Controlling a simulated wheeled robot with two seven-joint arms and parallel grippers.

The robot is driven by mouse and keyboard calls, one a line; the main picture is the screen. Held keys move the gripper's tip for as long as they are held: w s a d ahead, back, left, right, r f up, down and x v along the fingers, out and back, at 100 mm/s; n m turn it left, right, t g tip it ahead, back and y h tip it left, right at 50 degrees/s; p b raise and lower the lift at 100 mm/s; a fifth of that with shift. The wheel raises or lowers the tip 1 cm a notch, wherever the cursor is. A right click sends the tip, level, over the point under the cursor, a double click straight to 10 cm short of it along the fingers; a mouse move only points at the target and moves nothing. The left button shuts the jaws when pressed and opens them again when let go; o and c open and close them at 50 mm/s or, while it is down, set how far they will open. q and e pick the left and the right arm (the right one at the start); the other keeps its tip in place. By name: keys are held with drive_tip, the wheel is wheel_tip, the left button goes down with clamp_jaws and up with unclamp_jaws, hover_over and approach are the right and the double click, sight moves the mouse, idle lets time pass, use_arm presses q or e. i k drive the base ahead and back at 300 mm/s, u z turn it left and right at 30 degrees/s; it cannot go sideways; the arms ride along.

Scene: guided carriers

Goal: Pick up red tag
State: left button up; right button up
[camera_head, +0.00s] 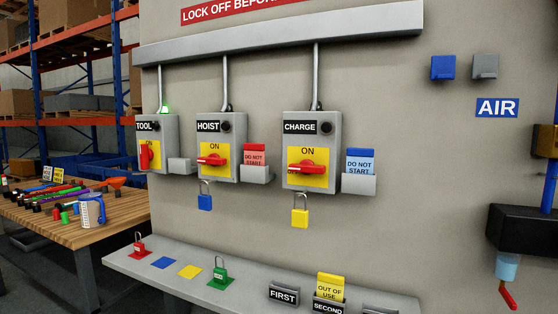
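The red tag (255,154) reads DO NOT START. It stands upright in a small grey holder (257,175) on the wall, just right of the HOIST switch box (229,126). The holder hides its lower edge. Neither of my grippers is in view.
A blue tag (360,161) sits in a holder right of the CHARGE box (318,128). Blue (205,203) and yellow (300,217) padlocks hang below the boxes. The shelf (240,300) below bears red and green padlocks and a yellow tag (330,287). A cluttered bench (125,208) stands left.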

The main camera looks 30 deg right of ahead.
sight(253, 152)
drive_tip(key=z, duration=0.7)
drive_tip(key=i, duration=0.65)
drive_tip(key=z, duration=0.8)
